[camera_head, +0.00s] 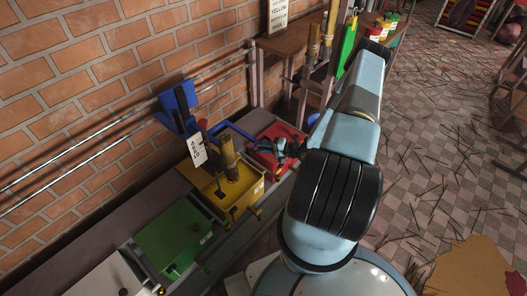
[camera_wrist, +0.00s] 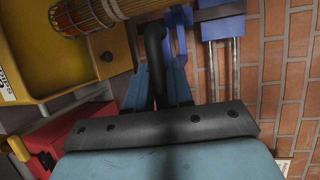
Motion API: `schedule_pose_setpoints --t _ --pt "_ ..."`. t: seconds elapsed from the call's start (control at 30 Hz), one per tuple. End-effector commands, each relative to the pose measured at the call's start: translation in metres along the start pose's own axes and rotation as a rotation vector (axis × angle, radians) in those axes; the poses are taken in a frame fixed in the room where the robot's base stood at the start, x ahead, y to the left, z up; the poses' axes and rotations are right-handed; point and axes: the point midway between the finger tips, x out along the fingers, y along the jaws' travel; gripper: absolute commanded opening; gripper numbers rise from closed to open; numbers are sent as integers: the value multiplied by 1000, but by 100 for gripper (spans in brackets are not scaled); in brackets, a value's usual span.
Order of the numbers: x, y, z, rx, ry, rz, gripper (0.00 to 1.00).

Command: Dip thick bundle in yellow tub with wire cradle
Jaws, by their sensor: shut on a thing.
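The yellow tub (camera_head: 245,203) stands in the row of tubs along the wall, and its inside fills the upper left of the wrist view (camera_wrist: 35,75). A thick tan bundle (camera_head: 228,158) stands upright over the tub; I cannot tell how deep its lower end sits. In the wrist view, the bundle (camera_wrist: 130,8) sits in a wire cradle (camera_wrist: 75,20). My gripper (camera_head: 283,150) is beside the yellow tub, over the red tub. In the wrist view, my gripper (camera_wrist: 160,85) is shut on a black curved handle (camera_wrist: 155,45); its link to the cradle is unclear.
The red tub (camera_head: 270,160) lies beyond the yellow one and the green tub (camera_head: 172,238) nearer. A white lettered card (camera_head: 196,149) and blue bracket (camera_head: 180,106) are by the brick wall. More bundles (camera_head: 313,42) stand at the back. Sticks litter the floor at right.

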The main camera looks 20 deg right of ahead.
Motion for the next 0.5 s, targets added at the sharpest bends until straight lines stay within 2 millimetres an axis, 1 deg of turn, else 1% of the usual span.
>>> schedule_pose_setpoints --t 0.03,0.13,0.27,0.5 --pt "2 -9 -1 -4 0 -8 0" --pt "2 -15 -1 -5 0 -9 0" --pt "2 -19 0 -5 0 -11 0" --pt "3 -20 0 -6 -1 -12 0"
